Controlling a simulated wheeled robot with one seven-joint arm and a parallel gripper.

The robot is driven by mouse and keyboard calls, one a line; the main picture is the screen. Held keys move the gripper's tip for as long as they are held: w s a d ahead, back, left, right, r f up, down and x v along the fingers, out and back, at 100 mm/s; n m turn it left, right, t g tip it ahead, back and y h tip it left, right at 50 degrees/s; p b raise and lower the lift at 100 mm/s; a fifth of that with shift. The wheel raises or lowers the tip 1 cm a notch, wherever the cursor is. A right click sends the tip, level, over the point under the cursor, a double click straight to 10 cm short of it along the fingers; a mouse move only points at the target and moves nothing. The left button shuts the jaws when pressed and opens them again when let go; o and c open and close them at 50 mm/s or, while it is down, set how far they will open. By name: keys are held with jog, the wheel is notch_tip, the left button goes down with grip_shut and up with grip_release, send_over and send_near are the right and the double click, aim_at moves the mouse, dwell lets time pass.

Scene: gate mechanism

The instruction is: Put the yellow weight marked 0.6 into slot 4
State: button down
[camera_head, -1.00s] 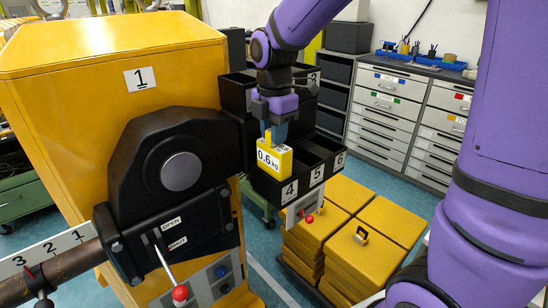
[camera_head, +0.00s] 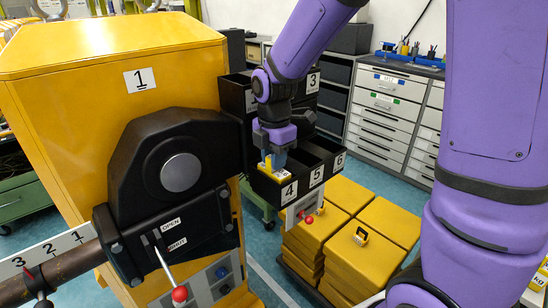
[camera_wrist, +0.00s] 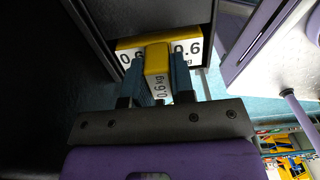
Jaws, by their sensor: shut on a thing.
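The yellow weight (camera_head: 272,177) marked 0.6 sits mostly down inside slot 4 (camera_head: 289,191), the front-left compartment of the black bin. Only its upper part shows above the front wall in the head view. My gripper (camera_head: 274,160) is above slot 4 and shut on the weight's yellow handle. In the wrist view the weight (camera_wrist: 130,44) is between the slot walls, its 0.6 labels partly hidden by my fingers (camera_wrist: 157,80). I cannot tell whether it touches the slot floor.
Slots 5 (camera_head: 317,174) and 6 (camera_head: 340,161) lie to the right of slot 4. A black gate housing (camera_head: 170,170) with a red-knobbed lever (camera_head: 180,293) stands to the left. Yellow blocks (camera_head: 345,225) are stacked below right.

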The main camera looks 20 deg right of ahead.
jog(key=c, duration=1)
grip_release()
jog(key=shift+f, duration=0.1)
jog(key=shift+o, duration=0.2)
notch_tip(320, 180, up, 12)
jog(key=s+d+r+m+t, duration=0.2)
jog(key=s+d+m, duration=0.1)
jog(key=s+m, duration=0.7)
jog(key=s+d+r+m+t, duration=0.2)
jog(key=s+d+m+t, duration=0.1)
jog(key=s+m, duration=0.8)
jog(key=shift+d+r+m, duration=0.3)
jog(key=shift+d, duration=0.15)
